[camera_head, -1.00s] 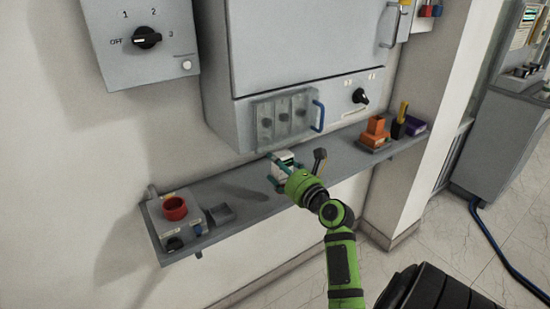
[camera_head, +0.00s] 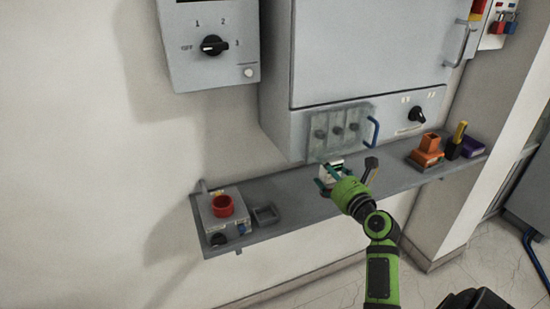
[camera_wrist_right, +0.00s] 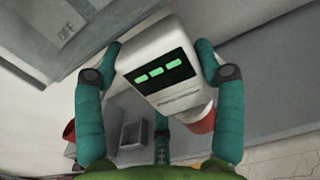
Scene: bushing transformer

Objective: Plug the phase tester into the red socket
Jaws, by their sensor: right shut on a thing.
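The phase tester (camera_head: 331,169) is a small white box over the shelf, below the clear cover. My right gripper (camera_head: 329,174) is shut on it. In the right wrist view, the phase tester (camera_wrist_right: 158,62) has a dark display with green segments and sits tilted between the two teal fingers. A red part shows at its lower right. The red socket (camera_head: 222,205) is a round red ring on a grey box at the shelf's left end, well left of the gripper. Its red edge shows at the left of the wrist view (camera_wrist_right: 70,130). My left gripper is out of view.
The grey shelf (camera_head: 290,208) is bare between a small grey holder (camera_head: 265,215) and the gripper. A dark-headed tool (camera_head: 370,168) stands just right of the gripper. The cabinet (camera_head: 365,50) overhangs behind.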

